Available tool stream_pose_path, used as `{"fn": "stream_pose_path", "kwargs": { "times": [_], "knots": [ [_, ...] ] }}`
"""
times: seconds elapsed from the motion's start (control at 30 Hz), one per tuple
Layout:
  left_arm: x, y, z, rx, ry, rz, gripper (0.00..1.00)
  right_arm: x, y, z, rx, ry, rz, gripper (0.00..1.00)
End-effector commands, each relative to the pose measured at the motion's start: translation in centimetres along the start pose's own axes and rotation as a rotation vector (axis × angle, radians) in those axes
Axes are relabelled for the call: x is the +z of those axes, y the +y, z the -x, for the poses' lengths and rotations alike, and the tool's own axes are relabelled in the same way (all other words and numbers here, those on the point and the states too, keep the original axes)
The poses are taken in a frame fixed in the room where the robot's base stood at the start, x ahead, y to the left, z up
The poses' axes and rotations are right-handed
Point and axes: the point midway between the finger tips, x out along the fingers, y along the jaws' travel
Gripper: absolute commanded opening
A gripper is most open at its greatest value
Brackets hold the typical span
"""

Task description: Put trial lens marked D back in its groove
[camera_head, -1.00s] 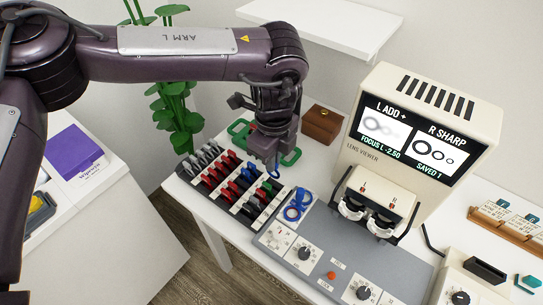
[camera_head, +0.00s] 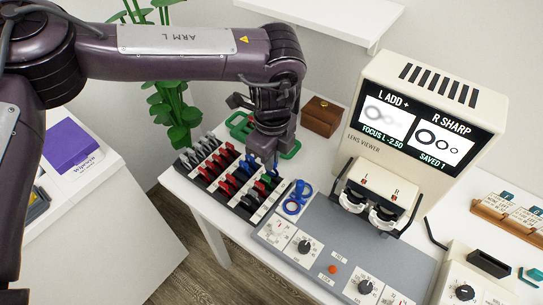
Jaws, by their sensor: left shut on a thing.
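The lens rack (camera_head: 222,212) stands at the left end of the white table. Its rows hold trial lenses with grey, red, blue, black and green handles, such as the red lenses (camera_head: 226,186). My left gripper (camera_head: 264,165) points down over the back right part of the rack. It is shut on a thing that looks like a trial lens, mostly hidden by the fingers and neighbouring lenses. I cannot read the letter D on any lens, nor tell whether the held one is in a groove. My right gripper is not in view.
A grey control panel (camera_head: 328,240), the lens viewer (camera_head: 440,90) and a wooden box (camera_head: 321,117) stand nearby. A green-handled object (camera_head: 290,150) lies behind the gripper. A plant (camera_head: 177,105) is beyond the table.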

Motion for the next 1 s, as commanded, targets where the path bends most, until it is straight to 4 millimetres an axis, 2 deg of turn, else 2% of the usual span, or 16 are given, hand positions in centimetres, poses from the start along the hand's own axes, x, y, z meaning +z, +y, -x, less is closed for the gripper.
{"fn": "stream_pose_path", "kwargs": {
  "times": [1.0],
  "knots": [
    [0.0,0.0,-3.0,0.000,0.000,0.001,0.00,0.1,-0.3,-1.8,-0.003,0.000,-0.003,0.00]
  ]
}}
